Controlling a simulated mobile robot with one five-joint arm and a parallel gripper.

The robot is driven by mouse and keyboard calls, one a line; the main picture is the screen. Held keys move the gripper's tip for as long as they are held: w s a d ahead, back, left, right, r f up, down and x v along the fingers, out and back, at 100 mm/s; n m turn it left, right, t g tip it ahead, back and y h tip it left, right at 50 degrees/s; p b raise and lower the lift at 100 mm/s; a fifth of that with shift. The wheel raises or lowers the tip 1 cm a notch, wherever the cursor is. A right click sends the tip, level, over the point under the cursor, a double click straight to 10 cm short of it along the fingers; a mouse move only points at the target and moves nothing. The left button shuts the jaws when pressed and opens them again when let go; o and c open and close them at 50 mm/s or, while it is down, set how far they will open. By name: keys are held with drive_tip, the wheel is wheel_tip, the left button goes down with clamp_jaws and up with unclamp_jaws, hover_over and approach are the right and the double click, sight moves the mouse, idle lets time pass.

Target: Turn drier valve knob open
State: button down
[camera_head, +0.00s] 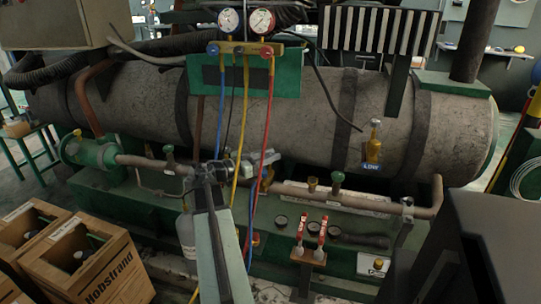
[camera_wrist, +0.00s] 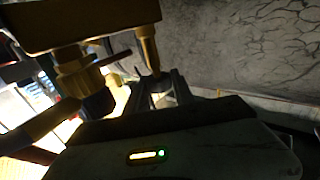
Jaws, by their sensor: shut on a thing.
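My gripper (camera_head: 266,160) is at the middle of the green machine, in front of the large grey tank and among the hanging hoses. In the wrist view its two fingers (camera_wrist: 163,92) are close together, with a small pale piece between them. I take this piece to be the drier valve knob (camera_wrist: 163,100), but the fingers hide most of it and its turn position cannot be told. In the head view the knob is not clearly visible behind the gripper.
Blue, yellow and red hoses (camera_head: 269,110) hang from the gauge manifold (camera_head: 245,48), close to my gripper. Two red-handled valves (camera_head: 311,232) stand at lower right of it. Wooden crates (camera_head: 112,283) stand at lower left.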

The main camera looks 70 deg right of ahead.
drive_tip(key=shift+w+d+m+g+y, duration=0.15)
drive_tip(key=shift+m+g+y, duration=0.65)
drive_tip(key=shift+g, duration=0.2)
drive_tip(key=shift+y, duration=0.3)
drive_tip(key=c, duration=1.1)
unclamp_jaws()
drive_tip(key=shift+o, duration=0.2)
